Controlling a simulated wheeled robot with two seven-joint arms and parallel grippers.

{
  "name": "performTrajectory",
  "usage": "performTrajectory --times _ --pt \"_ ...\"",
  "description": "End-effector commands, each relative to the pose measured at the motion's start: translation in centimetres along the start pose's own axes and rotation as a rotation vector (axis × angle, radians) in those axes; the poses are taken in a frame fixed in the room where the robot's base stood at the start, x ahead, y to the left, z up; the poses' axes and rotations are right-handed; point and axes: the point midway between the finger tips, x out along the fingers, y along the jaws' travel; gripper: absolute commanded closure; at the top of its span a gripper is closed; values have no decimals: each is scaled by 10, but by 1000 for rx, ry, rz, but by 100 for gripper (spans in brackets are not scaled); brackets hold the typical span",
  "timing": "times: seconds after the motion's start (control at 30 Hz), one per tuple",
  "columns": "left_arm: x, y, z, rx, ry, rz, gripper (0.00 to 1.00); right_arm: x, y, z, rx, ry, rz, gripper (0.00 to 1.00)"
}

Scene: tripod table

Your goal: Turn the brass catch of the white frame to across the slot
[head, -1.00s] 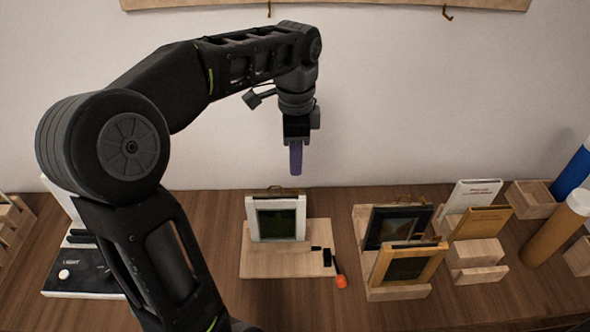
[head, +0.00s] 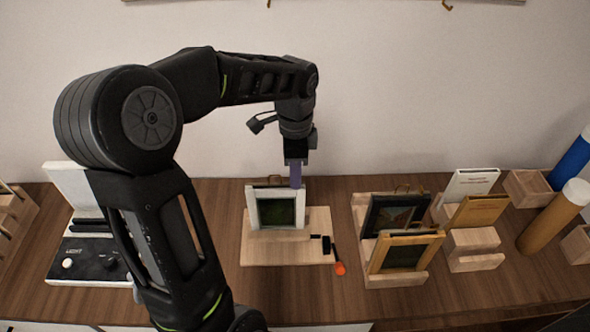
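The white frame (head: 251,208) stands upright on a light wooden board (head: 262,255) in the middle of the table, with a dark green panel inside it. My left gripper (head: 296,184) points down at the frame's top right corner, its purple fingers overlapping the top edge in the head view. I cannot tell whether they touch it, or whether they are open or shut. My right gripper is not in view.
A tool with an orange end (head: 340,268) lies at the board's right side. Right of it, a wooden rack holds a dark frame (head: 378,222) and a golden frame (head: 376,256). A black-and-white device (head: 90,262) stands at left, behind my arm.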

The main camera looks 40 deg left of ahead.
Motion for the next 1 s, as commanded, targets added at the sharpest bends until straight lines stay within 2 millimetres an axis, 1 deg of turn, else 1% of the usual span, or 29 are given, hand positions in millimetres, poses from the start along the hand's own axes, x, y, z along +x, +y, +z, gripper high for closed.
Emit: performTrajectory --times 0.2,0.23,0.53,1.0 --pt "1 0 0 0 0 0 74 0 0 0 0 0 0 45" --pt "1 0 0 0 0 0 75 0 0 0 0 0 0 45" --pt "0 0 0 0 0 0 100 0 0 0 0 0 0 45" --pt "0 0 0 0 0 0 100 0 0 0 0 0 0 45"
